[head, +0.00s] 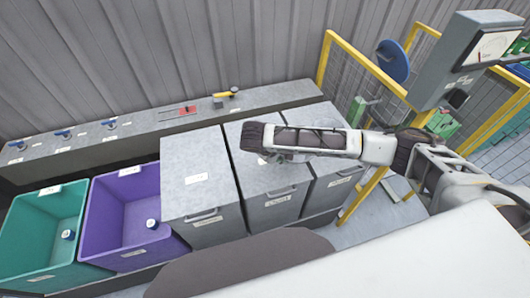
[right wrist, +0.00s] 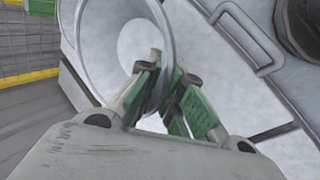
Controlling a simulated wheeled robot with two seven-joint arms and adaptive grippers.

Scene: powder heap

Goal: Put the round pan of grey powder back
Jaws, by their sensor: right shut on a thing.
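In the right wrist view a round, pale grey metal pan (right wrist: 137,45) with a flared rim stands tilted, its open side facing the camera. My right gripper (right wrist: 165,88) has green finger pads and is shut on the pan's lower rim. The inside looks pale and smooth; I cannot tell whether powder lies in it. In the head view my right arm reaches in from the right above the grey lidded bins, and neither its fingers nor the pan can be made out there. My left gripper is in neither view.
Grey lidded bins (head: 195,168) with front handles stand beside an open purple bin (head: 103,213) and an open green bin (head: 30,225). A narrow shelf (head: 150,124) along the wall holds small tools. A yellow-framed fence (head: 362,62) and a dial scale (head: 460,60) stand right.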

